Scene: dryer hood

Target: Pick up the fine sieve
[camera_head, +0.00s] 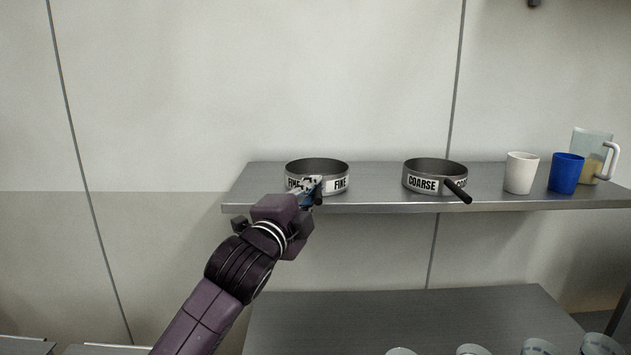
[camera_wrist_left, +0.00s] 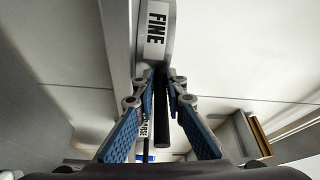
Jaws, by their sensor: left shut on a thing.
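The fine sieve (camera_head: 338,184) is a round grey metal pan with white FINE labels, standing on the left part of the upper shelf (camera_head: 380,202). My left gripper (camera_head: 312,188) is at its front, shut on its handle, which is mostly hidden in the head view. In the left wrist view the sieve's wall and label (camera_wrist_left: 157,30) show beyond the fingers, and the black handle (camera_wrist_left: 161,110) runs between the blue-padded fingers (camera_wrist_left: 161,98). The coarse sieve (camera_head: 422,184) stands to the right with its black handle pointing forward. My right gripper is not in view.
A white cup (camera_head: 520,173), a blue cup (camera_head: 565,174) and a clear jug (camera_head: 592,152) stand at the right of the upper shelf. Below is a lower grey surface (camera_head: 400,312) with several cups at its front. The wall behind is bare.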

